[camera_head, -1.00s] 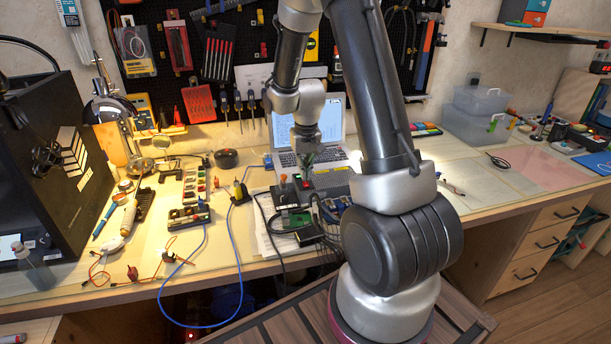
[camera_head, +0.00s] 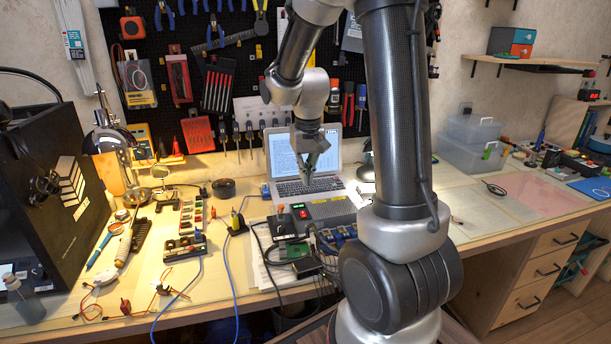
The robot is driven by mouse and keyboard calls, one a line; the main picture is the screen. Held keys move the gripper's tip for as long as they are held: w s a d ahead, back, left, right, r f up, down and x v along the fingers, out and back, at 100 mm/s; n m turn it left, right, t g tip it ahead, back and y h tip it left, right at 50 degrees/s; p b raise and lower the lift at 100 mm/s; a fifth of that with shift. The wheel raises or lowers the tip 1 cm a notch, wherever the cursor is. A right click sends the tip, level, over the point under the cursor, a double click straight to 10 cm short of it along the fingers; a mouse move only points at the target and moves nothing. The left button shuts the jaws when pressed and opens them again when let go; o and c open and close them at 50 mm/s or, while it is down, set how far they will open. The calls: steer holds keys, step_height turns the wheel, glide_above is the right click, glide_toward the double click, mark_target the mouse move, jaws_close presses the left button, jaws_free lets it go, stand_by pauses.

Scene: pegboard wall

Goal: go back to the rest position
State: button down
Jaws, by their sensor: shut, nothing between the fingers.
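My gripper (camera_head: 308,176) hangs in front of the open laptop, pointing down, in the middle of the head view. It is shut and empty. Its fingertips show above the grey box with a red switch (camera_head: 303,213), apart from it as far as I can tell. My arm rises in the right middle of the view and hides part of the bench and the pegboard behind it.
The laptop (camera_head: 285,148) stands behind my gripper. A green circuit board (camera_head: 287,251) lies at the bench front. A desk lamp (camera_head: 112,145) and black case (camera_head: 48,190) stand left. Clear bins (camera_head: 470,143) stand right. The pegboard (camera_head: 200,60) holds tools.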

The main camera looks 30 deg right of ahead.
steer(key=s+a+r+n+t, duration=0.1)
steer(key=s+a+r, duration=0.1)
steer(key=s+r, duration=0.4)
steer(key=s+a+r+n+t, duration=0.2)
steer(key=s+r, duration=0.5)
steer(key=s, duration=0.8)
steer(key=shift+s, duration=0.15)
steer(key=shift+r, duration=0.1)
